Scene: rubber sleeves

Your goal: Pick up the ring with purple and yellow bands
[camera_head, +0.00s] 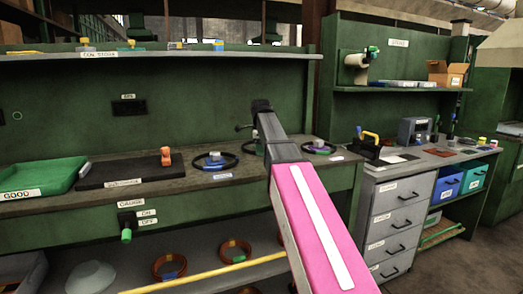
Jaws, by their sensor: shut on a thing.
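Several dark rings with coloured bands lie on the green workbench (60,204). The left ring (196,166) lies flat and shows blue and purplish bands. A middle ring (246,149) is partly hidden behind my arm, with a bluish-purple patch beside the arm. The right ring (331,149) shows purple and green bands. I cannot make out a purple and yellow pair on any of them. My arm, with a long pink link, reaches over the bench front.
A green tray (72,183) and a dark board with an orange item (166,156) are at the left. Reddish rings (235,244) lie on the lower shelf behind a yellow rail (210,272). A grey drawer cabinet (398,215) stands right. An upper shelf (150,57) overhangs the bench.

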